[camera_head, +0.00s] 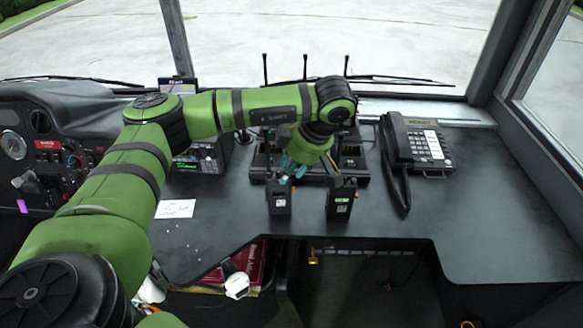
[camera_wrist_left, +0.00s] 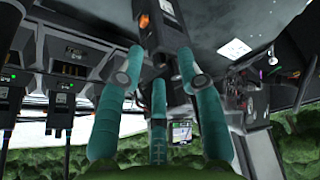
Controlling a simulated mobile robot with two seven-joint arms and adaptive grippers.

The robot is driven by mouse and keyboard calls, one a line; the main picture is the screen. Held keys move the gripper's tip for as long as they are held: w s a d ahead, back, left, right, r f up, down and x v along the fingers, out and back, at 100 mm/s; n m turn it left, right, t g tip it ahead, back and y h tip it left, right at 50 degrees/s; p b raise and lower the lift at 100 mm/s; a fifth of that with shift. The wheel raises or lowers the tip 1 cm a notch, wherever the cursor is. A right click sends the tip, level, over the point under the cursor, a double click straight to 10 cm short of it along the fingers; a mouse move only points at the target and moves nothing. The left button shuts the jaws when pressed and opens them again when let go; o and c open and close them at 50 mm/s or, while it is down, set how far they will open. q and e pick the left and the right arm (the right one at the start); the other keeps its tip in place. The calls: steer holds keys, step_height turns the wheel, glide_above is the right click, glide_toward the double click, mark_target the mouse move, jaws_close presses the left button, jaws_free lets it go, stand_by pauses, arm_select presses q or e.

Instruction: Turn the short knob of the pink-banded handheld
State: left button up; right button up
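Two black handhelds stand upright near the front edge of the dash: a left one (camera_head: 279,198) and a right one (camera_head: 341,199) with a small green patch. I cannot make out a pink band or the short knob on either one. My left gripper (camera_head: 293,168) points down just above the left handheld, its teal fingers close to the top and partly hiding it. In the left wrist view the teal fingers (camera_wrist_left: 158,72) are spread apart. A dark body with an orange spot (camera_wrist_left: 144,20) lies just past the tips; contact cannot be told. My right gripper is not in view.
Behind the handhelds is a black dock (camera_head: 358,172), partly hidden by my arm. A desk phone (camera_head: 428,147) with a handset stands right. A radio unit (camera_head: 209,158) and a paper note (camera_head: 175,209) are left.

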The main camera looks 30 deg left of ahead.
arm_select(q)
steer(key=v, duration=1.2)
